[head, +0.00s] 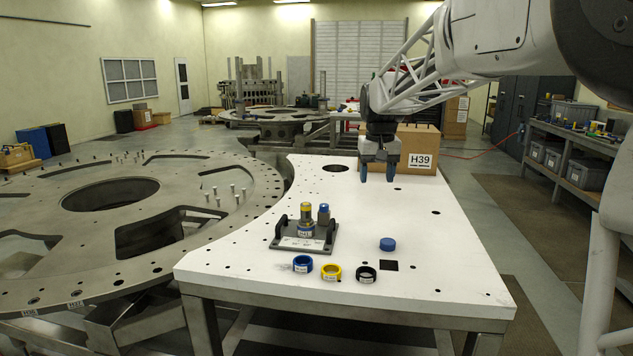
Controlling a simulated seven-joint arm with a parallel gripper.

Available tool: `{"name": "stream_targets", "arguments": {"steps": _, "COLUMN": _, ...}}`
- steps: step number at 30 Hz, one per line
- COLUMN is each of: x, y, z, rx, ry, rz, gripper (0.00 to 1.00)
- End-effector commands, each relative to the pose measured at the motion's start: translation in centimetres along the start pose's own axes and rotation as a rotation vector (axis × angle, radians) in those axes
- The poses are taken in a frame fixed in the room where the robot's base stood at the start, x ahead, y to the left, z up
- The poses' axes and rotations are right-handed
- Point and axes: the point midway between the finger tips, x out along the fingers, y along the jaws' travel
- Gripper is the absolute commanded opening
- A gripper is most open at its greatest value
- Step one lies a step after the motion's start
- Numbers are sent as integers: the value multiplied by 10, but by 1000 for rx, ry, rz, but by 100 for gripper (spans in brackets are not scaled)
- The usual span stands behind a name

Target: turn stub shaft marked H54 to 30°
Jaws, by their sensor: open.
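A dark grey fixture (286,243) with upright black handles stands on the white table. It bears two upright shafts. One stub shaft (306,221) has a yellow top, a metallic body and a blue band with a small label near its base. A second, slimmer shaft (323,218) with a blue top stands just right of it. The labels are too small to read, so I cannot tell which is H54 or its angle. My gripper (377,175) is open and empty, pointing down above the table, behind and right of the fixture, apart from it.
A blue ring (302,263), a yellow ring (331,272) and a black ring (367,275) lie in front of the fixture. A blue round piece (387,244) lies to its right. A cardboard box (418,150) marked H39 stands behind my gripper. The table's right side is clear.

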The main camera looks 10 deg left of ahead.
Motion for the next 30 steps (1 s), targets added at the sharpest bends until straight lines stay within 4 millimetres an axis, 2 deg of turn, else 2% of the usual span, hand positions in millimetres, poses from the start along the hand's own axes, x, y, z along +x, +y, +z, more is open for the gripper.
{"name": "stream_targets", "arguments": {"steps": 3, "x": 7, "y": -12, "z": -28, "rx": -14, "ry": -7, "rz": -1, "gripper": 60}}
{"name": "stream_targets", "arguments": {"steps": 12, "x": 27, "y": -43, "z": -92, "rx": -48, "ry": -27, "rz": -5, "gripper": 60}}
{"name": "stream_targets", "arguments": {"steps": 30, "x": 85, "y": -119, "z": -202, "rx": -118, "ry": -66, "rz": -9, "gripper": 60}}
